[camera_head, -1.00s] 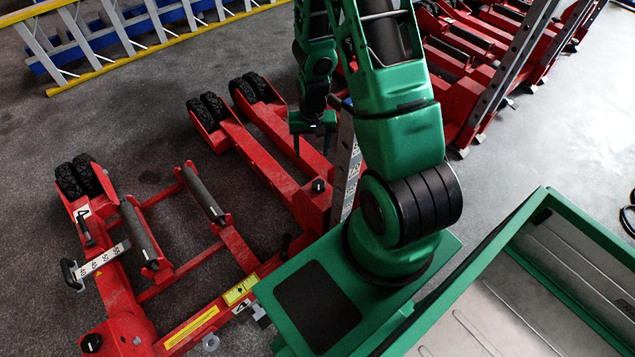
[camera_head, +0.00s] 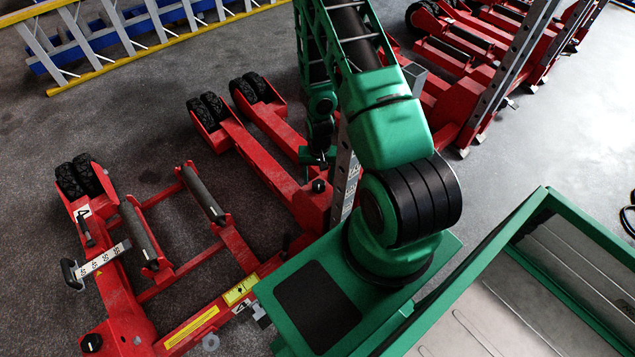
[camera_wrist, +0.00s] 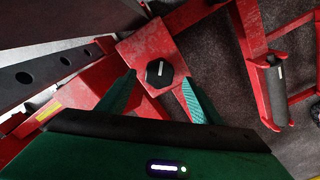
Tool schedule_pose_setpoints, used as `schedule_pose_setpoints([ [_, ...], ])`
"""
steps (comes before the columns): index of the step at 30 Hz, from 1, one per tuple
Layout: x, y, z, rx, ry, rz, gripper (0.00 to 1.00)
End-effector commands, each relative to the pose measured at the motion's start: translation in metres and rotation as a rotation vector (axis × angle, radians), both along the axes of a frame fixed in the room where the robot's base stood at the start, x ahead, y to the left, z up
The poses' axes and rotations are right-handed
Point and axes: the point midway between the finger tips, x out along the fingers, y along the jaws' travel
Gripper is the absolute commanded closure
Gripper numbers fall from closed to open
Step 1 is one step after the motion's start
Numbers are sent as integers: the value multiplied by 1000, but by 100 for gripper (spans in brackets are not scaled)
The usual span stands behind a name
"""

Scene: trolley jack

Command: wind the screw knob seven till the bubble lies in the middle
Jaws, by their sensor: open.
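A black knob (camera_wrist: 160,72) with a white line across its top sits on a red block of a trolley jack in the wrist view. It also shows in the head view (camera_head: 318,186). I cannot read a number on it. My gripper (camera_wrist: 159,80) is open, its two green fingertips on either side of the knob in the picture; the gap in height is hard to judge. In the head view my gripper (camera_head: 317,158) hangs just above the knob, partly behind my arm. I see no bubble in either view.
A red jack frame (camera_head: 215,255) with grey rollers and a label 4 lies at left, with another black knob (camera_head: 92,342). An upright grey perforated post (camera_head: 346,170) stands close beside the knob. More red jacks (camera_head: 470,60) stand at back right; a ladder (camera_head: 110,45) lies at back left.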

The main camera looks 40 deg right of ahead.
Motion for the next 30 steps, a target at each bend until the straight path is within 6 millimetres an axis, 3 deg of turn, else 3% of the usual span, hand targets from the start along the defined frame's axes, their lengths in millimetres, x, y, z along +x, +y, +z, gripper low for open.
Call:
schedule_pose_setpoints([
  [7,0,0,-24,1,1,0,40],
  [19,0,0,-28,0,0,0,40],
  [24,0,0,-28,1,-1,0,81],
  [30,1,1,-28,2,-1,-18,82],
])
